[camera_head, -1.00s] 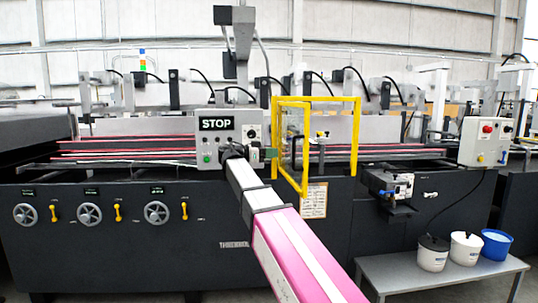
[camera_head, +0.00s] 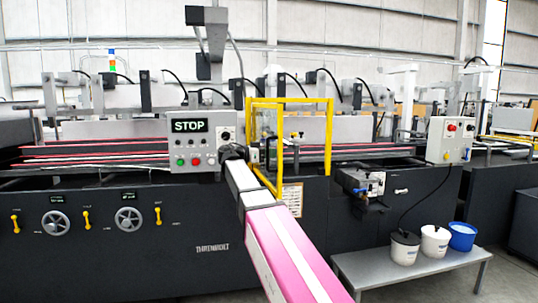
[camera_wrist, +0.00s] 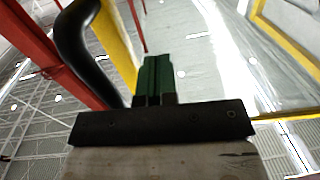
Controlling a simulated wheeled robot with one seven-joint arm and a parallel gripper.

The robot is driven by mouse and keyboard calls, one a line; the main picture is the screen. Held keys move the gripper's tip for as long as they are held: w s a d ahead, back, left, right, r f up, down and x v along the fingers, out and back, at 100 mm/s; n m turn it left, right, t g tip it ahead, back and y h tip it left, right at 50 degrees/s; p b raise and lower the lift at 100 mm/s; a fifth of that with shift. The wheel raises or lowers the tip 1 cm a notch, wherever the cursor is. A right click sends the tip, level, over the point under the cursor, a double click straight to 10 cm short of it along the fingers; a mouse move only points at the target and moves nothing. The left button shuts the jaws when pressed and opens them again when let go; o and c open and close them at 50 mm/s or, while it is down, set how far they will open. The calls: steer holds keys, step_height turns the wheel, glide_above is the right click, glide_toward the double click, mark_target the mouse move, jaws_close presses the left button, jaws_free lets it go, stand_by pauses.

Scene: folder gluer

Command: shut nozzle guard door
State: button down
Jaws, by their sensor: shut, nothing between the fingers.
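The nozzle guard door (camera_head: 280,150) is a yellow frame with a clear panel, right of the STOP panel. In the head view it stands open, its panel angled out from the yellow guard frame (camera_head: 329,135). My gripper (camera_head: 256,154) is at the left side of the door, partly hidden by my wrist. In the wrist view my green fingers (camera_wrist: 155,70) are together and empty. A black curved handle (camera_wrist: 80,50) and a yellow bar (camera_wrist: 117,45) lie just left of them. I cannot tell whether the fingers touch either.
The grey STOP control panel (camera_head: 195,142) is close to the left of my wrist. A control box (camera_head: 449,140) is at the right. A low grey bench (camera_head: 380,268) with white and blue buckets stands at the lower right. Handwheels line the machine's front at left.

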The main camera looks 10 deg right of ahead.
steer(key=shift+d, duration=0.1)
steer(key=w+d+n+t+y, duration=0.25)
steer(key=w+d+t, duration=0.2)
steer(key=d, duration=0.45)
steer(key=w+d+n+t+y, duration=0.2)
steer(key=w+d+n+t, duration=0.25)
steer(key=d, duration=0.55)
steer(key=w+d+n+t+y, duration=0.25)
steer(key=w+d, duration=0.25)
steer(key=d, duration=0.4)
steer(key=w+d, duration=0.5)
steer(key=w, duration=0.8)
steer(key=w+d+t, duration=0.1)
steer(key=w+d, duration=0.4)
steer(key=w, duration=0.7)
steer(key=shift+w+d+r, duration=0.15)
steer(key=shift+w, duration=0.2)
steer(key=shift+w+r, duration=0.1)
steer(key=shift+w, duration=0.15)
steer(key=s, duration=1.5)
steer(key=shift+s+f, duration=0.3)
steer(key=shift+s, duration=0.05)
